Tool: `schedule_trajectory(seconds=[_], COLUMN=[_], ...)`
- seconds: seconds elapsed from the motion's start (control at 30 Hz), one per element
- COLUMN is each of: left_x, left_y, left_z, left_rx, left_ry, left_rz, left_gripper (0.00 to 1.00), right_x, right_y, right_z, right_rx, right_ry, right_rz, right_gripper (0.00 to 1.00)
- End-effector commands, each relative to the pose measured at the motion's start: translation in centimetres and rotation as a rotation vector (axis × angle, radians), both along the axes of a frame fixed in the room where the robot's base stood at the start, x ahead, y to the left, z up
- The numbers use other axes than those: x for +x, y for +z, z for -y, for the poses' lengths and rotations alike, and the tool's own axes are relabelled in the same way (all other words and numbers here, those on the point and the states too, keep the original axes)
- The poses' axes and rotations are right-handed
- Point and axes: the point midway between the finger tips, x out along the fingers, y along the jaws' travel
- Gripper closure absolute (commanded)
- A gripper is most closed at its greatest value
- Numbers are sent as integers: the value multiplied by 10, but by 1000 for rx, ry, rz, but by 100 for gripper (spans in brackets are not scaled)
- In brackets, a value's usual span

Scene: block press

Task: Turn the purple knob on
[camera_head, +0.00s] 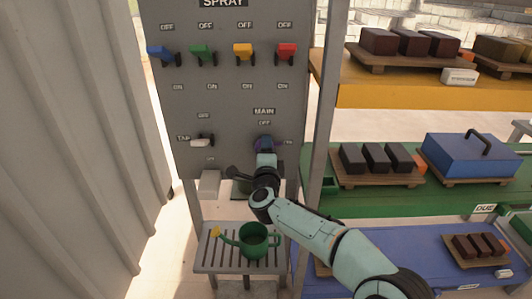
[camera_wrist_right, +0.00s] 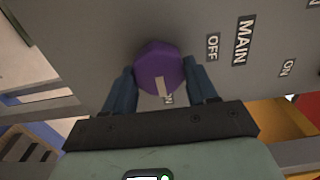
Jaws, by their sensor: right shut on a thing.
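The purple knob (camera_head: 257,140) is on the grey panel below the MAIN and OFF labels; my right gripper (camera_head: 265,147) partly covers it. In the right wrist view the purple knob (camera_wrist_right: 158,63) sits between the two fingers of my right gripper (camera_wrist_right: 162,82), which is shut on its sides. The knob's pale pointer mark (camera_wrist_right: 163,87) points down in that view, toward a partly hidden label that seems to read ON. The OFF label (camera_wrist_right: 212,46) lies to the knob's right there. My left gripper is not in view.
Blue, green, yellow and red levers (camera_head: 287,53) line the panel top. A white lever (camera_head: 202,141) is left of the knob. A green watering can (camera_head: 254,240) stands on a slatted stand below. Shelves with blocks and a blue press box (camera_head: 465,160) are to the right.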

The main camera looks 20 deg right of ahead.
Motion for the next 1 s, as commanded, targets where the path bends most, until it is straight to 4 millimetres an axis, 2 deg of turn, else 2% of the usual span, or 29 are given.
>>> schedule_trajectory(seconds=[0.3, 0.33, 0.37, 0.4, 0.77, 0.87, 1.0], left_x=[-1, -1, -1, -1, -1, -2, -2], left_y=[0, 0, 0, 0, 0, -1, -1], left_z=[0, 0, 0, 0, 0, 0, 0], left_rx=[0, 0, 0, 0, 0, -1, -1], left_ry=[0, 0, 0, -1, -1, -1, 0], left_rz=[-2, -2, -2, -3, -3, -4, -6], left_gripper=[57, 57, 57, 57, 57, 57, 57], right_x=[0, 0, 0, 0, -4, -12, -33], right_y=[0, 0, 0, 0, 0, 1, 1], right_z=[0, 0, 0, 0, -1, -4, -10], right_rx=[5, 5, 5, 5, 2, 2, 1], right_ry=[0, 0, 0, 0, 1, 1, 2], right_rz=[0, 0, 0, 0, 0, 1, 0], right_gripper=[73, 33, 23, 19, 19, 19, 19])
